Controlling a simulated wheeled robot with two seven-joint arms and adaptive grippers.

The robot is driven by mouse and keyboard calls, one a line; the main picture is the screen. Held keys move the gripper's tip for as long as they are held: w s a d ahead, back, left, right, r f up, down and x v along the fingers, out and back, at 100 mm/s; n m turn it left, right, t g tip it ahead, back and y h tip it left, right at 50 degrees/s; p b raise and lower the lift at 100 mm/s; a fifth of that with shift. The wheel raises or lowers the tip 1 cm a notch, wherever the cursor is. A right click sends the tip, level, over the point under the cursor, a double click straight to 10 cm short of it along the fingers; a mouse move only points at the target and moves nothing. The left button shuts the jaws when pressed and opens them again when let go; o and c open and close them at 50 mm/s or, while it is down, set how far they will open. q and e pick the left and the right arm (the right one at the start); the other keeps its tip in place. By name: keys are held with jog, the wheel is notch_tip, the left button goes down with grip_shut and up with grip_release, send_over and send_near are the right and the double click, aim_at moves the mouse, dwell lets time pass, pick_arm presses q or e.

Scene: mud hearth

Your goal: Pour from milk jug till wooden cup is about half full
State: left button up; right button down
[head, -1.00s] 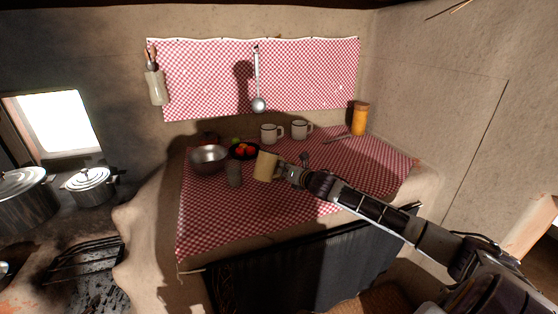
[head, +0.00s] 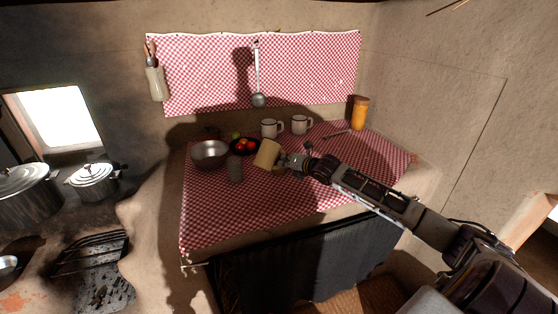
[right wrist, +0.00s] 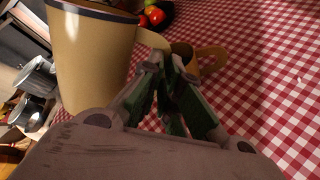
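The cream milk jug (head: 266,154) is in my right gripper (head: 286,161), above the checked cloth, its top leaning a little to the right in the head view. In the right wrist view the jug (right wrist: 92,58) fills the upper left, with its dark rim at the top. My right gripper's fingers (right wrist: 163,66) close on its handle. A brown wooden cup (right wrist: 184,54) with a loop handle stands on the cloth just beyond the fingers; the gripper partly hides it. The insides of jug and cup are not visible. My left gripper is out of view.
A grey cylindrical vessel (head: 235,169) stands left of the jug, near a metal bowl (head: 209,153) and a dark fruit bowl (head: 233,150). Two pale mugs (head: 269,128) (head: 300,124) and an orange jar (head: 359,113) stand behind. The cloth's front (head: 230,220) is clear.

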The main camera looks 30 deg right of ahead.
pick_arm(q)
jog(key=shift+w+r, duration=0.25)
pick_arm(e)
jog(key=shift+f, duration=0.15)
dwell(0.3)
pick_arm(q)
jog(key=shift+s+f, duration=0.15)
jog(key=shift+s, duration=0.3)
pick_arm(e)
jog(key=shift+a+f+m, duration=0.15)
jog(key=shift+m, duration=0.15)
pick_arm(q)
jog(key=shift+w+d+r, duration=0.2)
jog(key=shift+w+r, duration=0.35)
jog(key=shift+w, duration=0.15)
pick_arm(e)
jog(key=shift+s+a+f+m+g+y, duration=0.1)
jog(key=shift+f+m+g+y, duration=0.05)
jog(key=shift+m+g+y, duration=0.15)
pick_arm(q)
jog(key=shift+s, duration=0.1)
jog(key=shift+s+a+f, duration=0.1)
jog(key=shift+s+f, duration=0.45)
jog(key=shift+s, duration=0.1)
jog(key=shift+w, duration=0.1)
pick_arm(e)
jog(key=shift+a, duration=0.1)
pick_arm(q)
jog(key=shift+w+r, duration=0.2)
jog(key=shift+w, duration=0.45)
